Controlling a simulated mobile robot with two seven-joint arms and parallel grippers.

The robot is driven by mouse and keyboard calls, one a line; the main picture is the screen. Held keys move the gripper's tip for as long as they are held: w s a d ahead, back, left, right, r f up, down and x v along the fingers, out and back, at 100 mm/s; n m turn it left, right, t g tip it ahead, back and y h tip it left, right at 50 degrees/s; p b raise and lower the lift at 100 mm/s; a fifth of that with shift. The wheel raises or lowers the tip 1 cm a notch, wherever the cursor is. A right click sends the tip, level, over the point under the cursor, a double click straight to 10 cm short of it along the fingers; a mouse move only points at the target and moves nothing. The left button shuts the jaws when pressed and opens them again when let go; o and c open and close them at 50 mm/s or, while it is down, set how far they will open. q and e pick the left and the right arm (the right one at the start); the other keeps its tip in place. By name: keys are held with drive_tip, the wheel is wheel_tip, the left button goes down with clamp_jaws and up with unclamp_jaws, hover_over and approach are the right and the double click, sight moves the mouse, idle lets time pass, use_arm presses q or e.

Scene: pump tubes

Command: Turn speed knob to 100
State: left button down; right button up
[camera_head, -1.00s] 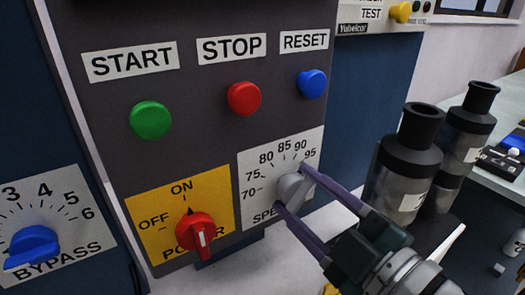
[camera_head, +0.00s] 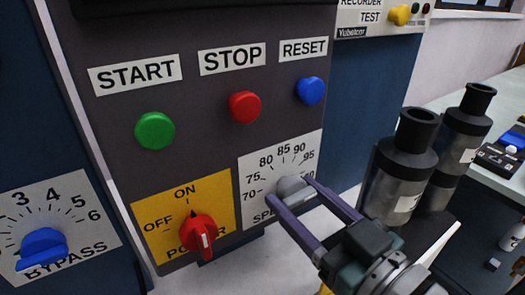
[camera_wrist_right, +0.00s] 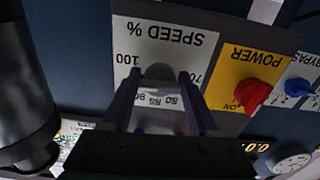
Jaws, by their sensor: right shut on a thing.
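The grey speed knob (camera_head: 291,187) sits low on the white speed dial plate (camera_head: 255,168), on the dark grey panel. In the head view, marks from 70 to 95 are readable, and the 100 mark is partly covered by a finger. My right gripper (camera_head: 289,191) is shut on the knob, with one purple finger on each side. The right wrist view shows the knob (camera_wrist_right: 158,72) between the fingers, with the plate upside down and 100 readable at its left. I cannot tell which mark the knob points to. My left gripper is not in view.
The red power knob (camera_head: 198,235) on its yellow plate is left of the speed dial. The green start (camera_head: 155,131), red stop (camera_head: 245,107) and blue reset (camera_head: 311,91) buttons are above. Dark cylinders (camera_head: 402,165) stand close right of my arm. A blue bypass knob (camera_head: 41,246) is far left.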

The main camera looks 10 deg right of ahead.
drive_tip(key=shift+m, duration=0.4)
drive_tip(key=o, duration=1.4)
drive_tip(key=shift+s, duration=0.1)
drive_tip(key=v, duration=0.9)
drive_tip(key=shift+s+d, duration=0.15)
drive_tip(key=shift+s, duration=0.15)
